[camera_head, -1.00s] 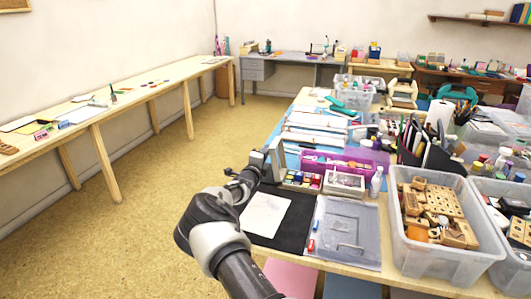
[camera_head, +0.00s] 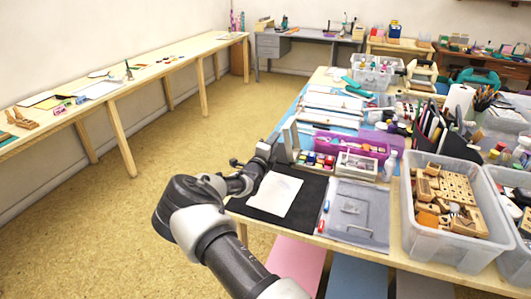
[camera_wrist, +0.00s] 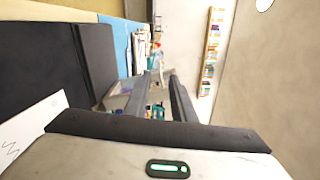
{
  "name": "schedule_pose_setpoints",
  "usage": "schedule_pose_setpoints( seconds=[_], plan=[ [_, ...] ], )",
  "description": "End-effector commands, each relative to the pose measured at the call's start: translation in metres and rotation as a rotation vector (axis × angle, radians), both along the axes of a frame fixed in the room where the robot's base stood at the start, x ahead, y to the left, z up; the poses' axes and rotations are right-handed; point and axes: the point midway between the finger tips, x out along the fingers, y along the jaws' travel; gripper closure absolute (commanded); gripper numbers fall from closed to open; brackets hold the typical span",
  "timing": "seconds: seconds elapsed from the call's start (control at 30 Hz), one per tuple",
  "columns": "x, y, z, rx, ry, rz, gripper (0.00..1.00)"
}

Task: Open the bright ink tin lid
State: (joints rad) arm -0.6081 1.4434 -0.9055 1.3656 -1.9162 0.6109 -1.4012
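Small ink pads in several bright colours (camera_head: 317,161) sit together at the back edge of the black mat (camera_head: 248,203). I cannot tell which one is the bright ink tin, or whether its lid is open. My gripper (camera_head: 290,142) is just left of these pads, above the table's left side, with its fingers apart and nothing seen between them. In the wrist view my gripper's fingers (camera_wrist: 160,100) are also spread, with only distant teal and white objects in the gap. The ink tin is not clearly seen in that view.
White paper (camera_head: 276,194) lies on the mat. A grey clear-covered sheet (camera_head: 340,228) lies to its right. A purple tray (camera_head: 350,145), a white-framed box (camera_head: 357,166) and a bottle (camera_head: 389,166) stand close behind. A clear bin of wooden stamps (camera_head: 440,252) stands at right.

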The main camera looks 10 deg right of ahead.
Motion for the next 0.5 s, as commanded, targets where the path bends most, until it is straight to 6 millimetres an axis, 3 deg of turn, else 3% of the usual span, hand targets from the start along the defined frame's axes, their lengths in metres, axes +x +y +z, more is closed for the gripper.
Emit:
schedule_pose_setpoints(
  seconds=[0.2, 0.5],
  plan=[
    [-0.046, 0.031, 0.001, 0.001, 0.003, 0.001, 0.77],
    [-0.082, 0.055, -0.001, 0.002, 0.002, 0.0, 0.77]
  ],
)
